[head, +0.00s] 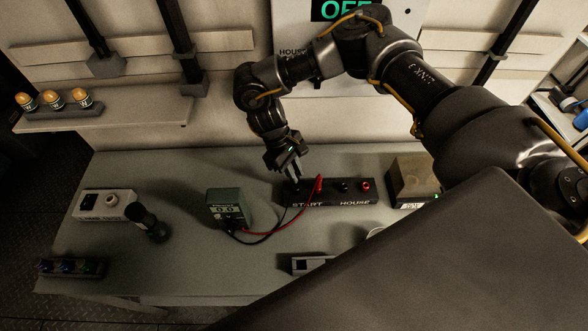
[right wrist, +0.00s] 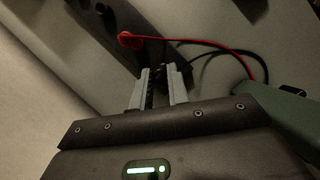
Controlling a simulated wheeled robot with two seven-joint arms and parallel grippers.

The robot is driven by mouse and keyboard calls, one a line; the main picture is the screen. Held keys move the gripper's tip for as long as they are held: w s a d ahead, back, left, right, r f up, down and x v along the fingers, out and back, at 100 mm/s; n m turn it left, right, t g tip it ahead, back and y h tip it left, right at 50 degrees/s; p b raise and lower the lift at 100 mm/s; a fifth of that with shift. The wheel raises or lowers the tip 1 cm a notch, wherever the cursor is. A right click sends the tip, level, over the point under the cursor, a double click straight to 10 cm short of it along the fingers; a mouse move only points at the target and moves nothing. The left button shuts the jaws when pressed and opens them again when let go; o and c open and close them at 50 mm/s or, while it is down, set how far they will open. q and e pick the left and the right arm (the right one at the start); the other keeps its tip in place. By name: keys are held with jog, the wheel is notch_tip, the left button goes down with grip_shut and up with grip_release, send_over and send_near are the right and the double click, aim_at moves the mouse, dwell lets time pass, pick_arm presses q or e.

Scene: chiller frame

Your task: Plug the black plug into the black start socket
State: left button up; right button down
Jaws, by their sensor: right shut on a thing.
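The dark socket block (head: 330,203) lies on the bench, lettered START on its left half and HOUSE on its right. A red plug (head: 319,182) stands in the START half; it also shows in the right wrist view (right wrist: 130,40). My right gripper (head: 294,180) points down at the block's left end, left of the red plug. In the right wrist view its fingers (right wrist: 159,80) are shut on the black plug (right wrist: 184,70), mostly hidden, with its black lead running right. The black start socket is hidden under the fingers; I cannot tell whether the plug is in it. My left gripper is out of view.
The green meter (head: 227,207), reading about 0.0, stands left of the block with both leads looping over the bench. A brownish box (head: 412,178) stands right of the block. A dark cylindrical object (head: 149,222) is at left. The wall rises behind.

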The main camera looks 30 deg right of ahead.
jog(key=shift+f+b, duration=0.3)
jog(key=shift+f, duration=0.7)
jog(key=c, duration=1.3)
grip_release()
jog(key=shift+b+v, duration=1.5)
jog(key=shift+v, duration=3.9)
jog(key=shift+a+f, duration=0.1)
